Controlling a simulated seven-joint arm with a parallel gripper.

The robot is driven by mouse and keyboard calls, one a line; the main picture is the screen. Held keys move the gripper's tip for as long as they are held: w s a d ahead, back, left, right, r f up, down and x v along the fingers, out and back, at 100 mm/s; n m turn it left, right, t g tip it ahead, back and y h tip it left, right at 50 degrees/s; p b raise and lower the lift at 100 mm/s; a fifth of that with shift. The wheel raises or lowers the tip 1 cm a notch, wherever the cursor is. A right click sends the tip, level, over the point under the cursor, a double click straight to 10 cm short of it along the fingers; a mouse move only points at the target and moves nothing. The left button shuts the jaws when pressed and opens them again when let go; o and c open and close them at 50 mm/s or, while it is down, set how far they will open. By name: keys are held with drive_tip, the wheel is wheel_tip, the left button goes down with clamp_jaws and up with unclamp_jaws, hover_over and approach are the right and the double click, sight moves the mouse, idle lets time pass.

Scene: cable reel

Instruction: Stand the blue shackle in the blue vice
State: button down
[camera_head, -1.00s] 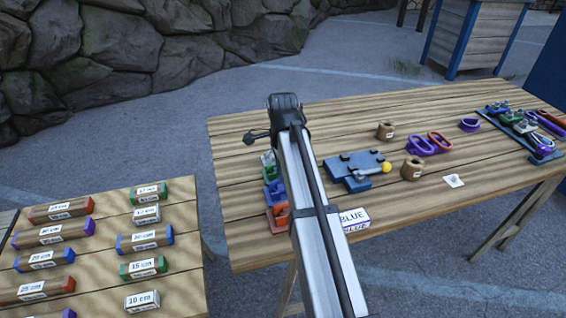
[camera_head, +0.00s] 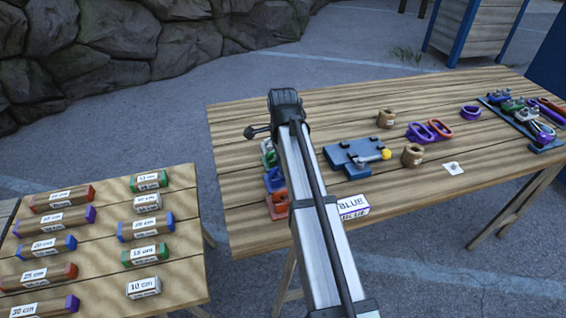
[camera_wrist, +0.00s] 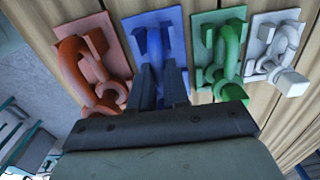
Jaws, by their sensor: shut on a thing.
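The blue shackle (camera_wrist: 154,44) stands on its blue plate (camera_wrist: 178,20) in the wrist view, between the red and green ones. My gripper (camera_wrist: 162,72) has its two fingers at the near part of this shackle and is shut on it; the fingers and palm hide its lower part. The blue vice (camera_head: 340,157) lies on the wooden table to the right of my arm, with a yellow-knobbed handle (camera_head: 386,154). A block labelled BLUE (camera_head: 352,207) is in front of it.
Red (camera_wrist: 88,70), green (camera_wrist: 221,57) and white (camera_wrist: 276,58) shackles on plates flank the blue one closely. Brown cylinders (camera_head: 412,155), purple and red rings (camera_head: 430,131) and a tool rack (camera_head: 546,147) stand to the right. Labelled blocks cover the left table (camera_head: 100,240).

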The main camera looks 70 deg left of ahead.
drive_tip(key=shift+r, duration=0.15)
idle(0.4)
drive_tip(key=shift+r, duration=2.4)
drive_tip(key=w+a+r, duration=0.2)
drive_tip(key=w, duration=0.9)
drive_tip(key=w+a+r, duration=0.2)
drive_tip(key=w, duration=1)
drive_tip(key=shift+w, duration=0.3)
drive_tip(key=shift+f, duration=0.15)
drive_tip(key=shift+f, duration=2.85)
